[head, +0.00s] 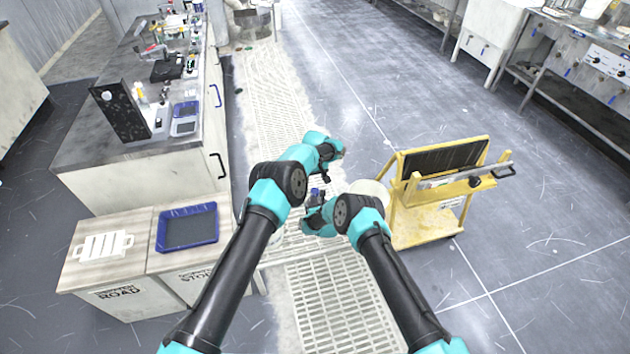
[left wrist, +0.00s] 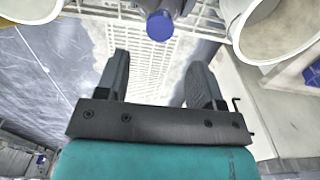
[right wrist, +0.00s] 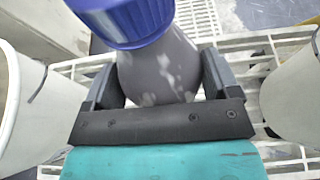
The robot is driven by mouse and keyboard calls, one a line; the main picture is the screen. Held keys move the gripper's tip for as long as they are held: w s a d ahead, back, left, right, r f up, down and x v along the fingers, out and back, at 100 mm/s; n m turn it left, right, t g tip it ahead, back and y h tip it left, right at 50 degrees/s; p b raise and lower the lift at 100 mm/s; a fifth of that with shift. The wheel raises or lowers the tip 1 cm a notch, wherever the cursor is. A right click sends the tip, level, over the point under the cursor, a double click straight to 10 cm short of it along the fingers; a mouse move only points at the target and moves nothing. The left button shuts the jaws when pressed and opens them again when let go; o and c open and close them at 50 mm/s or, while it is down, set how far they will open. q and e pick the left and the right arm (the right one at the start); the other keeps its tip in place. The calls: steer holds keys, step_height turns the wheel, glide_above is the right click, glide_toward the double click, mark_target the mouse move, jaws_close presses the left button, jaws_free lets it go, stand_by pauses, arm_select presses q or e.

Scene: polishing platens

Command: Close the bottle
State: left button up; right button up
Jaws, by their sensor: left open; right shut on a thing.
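The bottle (right wrist: 160,70) has a grey body with light patches and a large blue cap (right wrist: 125,18) sitting on its top; how tight the cap is cannot be told. My right gripper (right wrist: 158,85) is shut around the grey body, below the cap. In the head view the cap (head: 314,192) is small, near my right gripper (head: 312,208). My left gripper (head: 325,172) is higher, close to the bottle. In the left wrist view my left gripper (left wrist: 160,62) is open and empty, with the blue cap (left wrist: 160,24) beyond its fingertips, apart from them.
White round containers stand on both sides of the bottle, one at the left (right wrist: 20,115) and one at the right (right wrist: 292,100) in the right wrist view. A white grating lies below. A yellow cart (head: 430,222) stands right, and a blue tray (head: 187,245) lies on a cabinet left.

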mark_target(315, 191)
arm_select(q)
steer(key=shift+f, duration=3.95)
steer(key=shift+c, duration=0.2)
steer(key=c, duration=0.9)
steer(key=shift+m, duration=1.6)
steer(key=o, duration=1)
